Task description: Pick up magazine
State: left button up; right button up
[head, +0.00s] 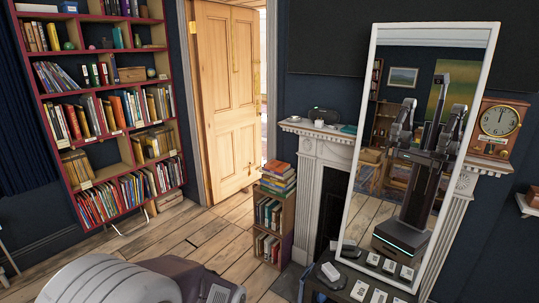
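I cannot pick out one clear magazine in the head view. Thin, colourful upright spines (100,203) fill the lowest row of the red-edged bookshelf (131,139) on the left; some may be magazines, but they are too small to tell. Neither gripper shows directly. A white-framed mirror at the right reflects my body with both arms raised, too small to show whether the grippers are open or shut.
An open wooden door (228,95) stands between the bookshelf and the white fireplace (322,150). A small wooden bookcase (288,205) with stacked books stands beside the fireplace. The white-framed mirror (366,105) leans at right. Wooden floor (175,235) is clear before the door.

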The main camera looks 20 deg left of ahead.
aim_at(80, 113)
jog(key=i+j+u, duration=0.6)
jog(key=i+u, duration=0.2)
jog(key=i+j+u, duration=0.1)
jog(key=i+u, duration=0.8)
jog(key=i, duration=0.55)
jog(key=i+l+u, duration=0.1)
jog(key=i, duration=0.6)
jog(key=i+l+u, duration=0.1)
jog(key=i+l, duration=0.2)
jog(key=i, duration=0.35)
